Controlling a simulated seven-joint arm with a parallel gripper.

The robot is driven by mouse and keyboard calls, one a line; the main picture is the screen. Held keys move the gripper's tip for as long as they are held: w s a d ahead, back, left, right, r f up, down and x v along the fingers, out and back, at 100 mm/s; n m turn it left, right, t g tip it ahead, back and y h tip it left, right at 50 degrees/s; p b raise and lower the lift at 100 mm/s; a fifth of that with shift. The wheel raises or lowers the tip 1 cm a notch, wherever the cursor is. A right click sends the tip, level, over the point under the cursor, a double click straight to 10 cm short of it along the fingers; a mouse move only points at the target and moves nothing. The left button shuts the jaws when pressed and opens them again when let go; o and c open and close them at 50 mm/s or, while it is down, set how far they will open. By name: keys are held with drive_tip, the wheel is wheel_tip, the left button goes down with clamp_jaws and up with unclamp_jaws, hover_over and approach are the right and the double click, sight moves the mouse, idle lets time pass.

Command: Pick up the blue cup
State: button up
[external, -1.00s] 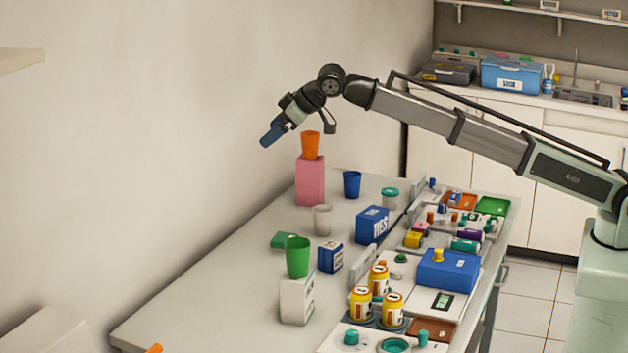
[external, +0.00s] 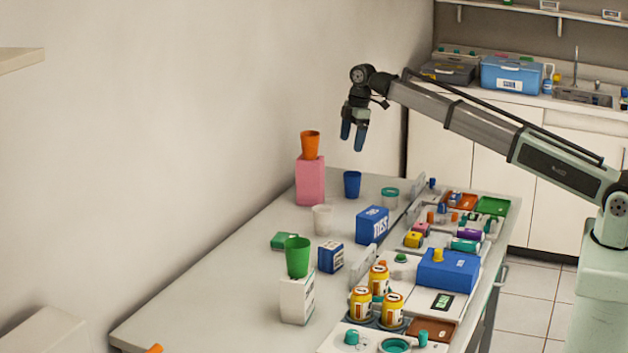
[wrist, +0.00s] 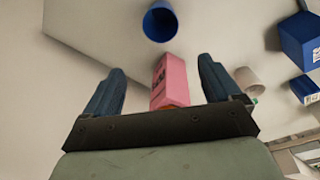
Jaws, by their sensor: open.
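The blue cup (external: 352,184) stands upright on the table near its far end, just right of the pink box (external: 310,181). In the wrist view the blue cup (wrist: 160,22) is at the top centre, seen from above and beyond my fingertips. My gripper (external: 352,148) points down in the air above the blue cup. Its two blue fingers are apart and empty. In the wrist view my gripper (wrist: 162,75) shows both fingers apart, with the pink box (wrist: 171,82) in the background between them.
An orange cup (external: 310,145) stands on the pink box. A whitish cup (external: 322,219) and a blue box (external: 372,225) stand nearer. A green cup (external: 298,257) sits on a white box (external: 297,299).

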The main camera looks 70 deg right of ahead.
sight(351, 180)
drive_tip(key=shift+n+y, duration=0.4)
drive_tip(key=f, duration=1.4)
drive_tip(key=shift+d+f, duration=0.25)
drive_tip(key=shift+f, duration=0.05)
drive_tip(key=shift+c, duration=0.5)
drive_tip(key=c, duration=1)
